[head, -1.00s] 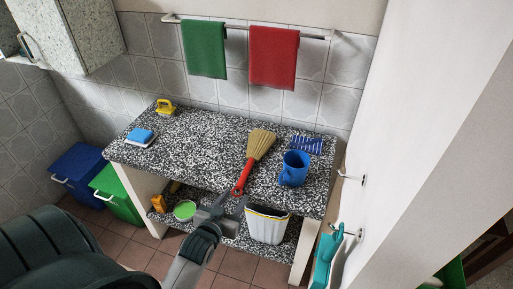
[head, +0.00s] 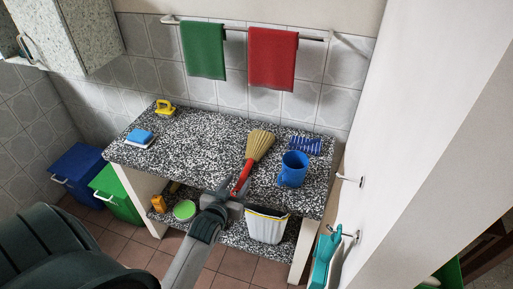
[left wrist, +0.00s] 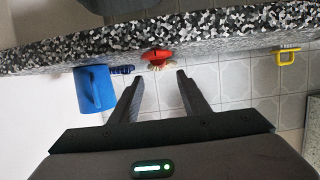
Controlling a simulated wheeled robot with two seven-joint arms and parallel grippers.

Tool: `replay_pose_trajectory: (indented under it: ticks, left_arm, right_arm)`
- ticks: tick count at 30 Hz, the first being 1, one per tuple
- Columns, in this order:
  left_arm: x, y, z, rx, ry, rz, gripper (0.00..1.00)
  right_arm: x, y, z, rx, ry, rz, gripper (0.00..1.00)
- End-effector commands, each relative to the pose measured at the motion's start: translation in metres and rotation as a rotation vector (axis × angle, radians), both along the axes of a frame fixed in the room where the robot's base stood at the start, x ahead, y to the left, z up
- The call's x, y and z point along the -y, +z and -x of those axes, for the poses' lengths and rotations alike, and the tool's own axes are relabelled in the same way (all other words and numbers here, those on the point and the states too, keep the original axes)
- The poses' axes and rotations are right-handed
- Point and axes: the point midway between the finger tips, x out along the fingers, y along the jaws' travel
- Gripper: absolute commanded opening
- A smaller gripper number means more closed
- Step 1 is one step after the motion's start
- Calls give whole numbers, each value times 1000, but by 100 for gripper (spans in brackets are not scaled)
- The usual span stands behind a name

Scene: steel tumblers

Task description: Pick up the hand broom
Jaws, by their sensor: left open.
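The hand broom (head: 259,146) lies on the speckled counter (head: 205,134), with tan bristles toward the wall and a red handle pointing to the front edge. In the left wrist view, the red handle end (left wrist: 157,54) shows at the counter edge, ahead of the gap between my fingers. My left gripper (head: 231,196) is open and empty at the counter's front edge, close to the handle end. It hides the tip of the handle in the head view. In the left wrist view, both fingers of my left gripper (left wrist: 160,88) stand apart. My right gripper is not in view.
A blue mug (head: 293,169) and a blue striped item (head: 306,145) stand right of the broom. A blue sponge-like item (head: 140,136) and a yellow-handled brush (head: 165,107) are at the left. A white bin (head: 266,226) stands on the lower shelf. The counter's middle left is clear.

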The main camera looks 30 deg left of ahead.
Motion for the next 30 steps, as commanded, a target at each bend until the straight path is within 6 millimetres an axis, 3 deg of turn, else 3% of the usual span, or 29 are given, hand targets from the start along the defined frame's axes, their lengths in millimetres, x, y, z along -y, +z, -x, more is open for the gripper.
replay_pose_trajectory:
  ticks: [6,12,30]
  left_arm:
    - [-9,-9,-37,0,0,-1,42]
    - [-14,-17,-57,0,0,0,42]
    - [-17,-19,-67,0,0,-1,42]
  right_arm:
    - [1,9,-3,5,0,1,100]
    - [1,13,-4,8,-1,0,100]
    - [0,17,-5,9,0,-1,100]
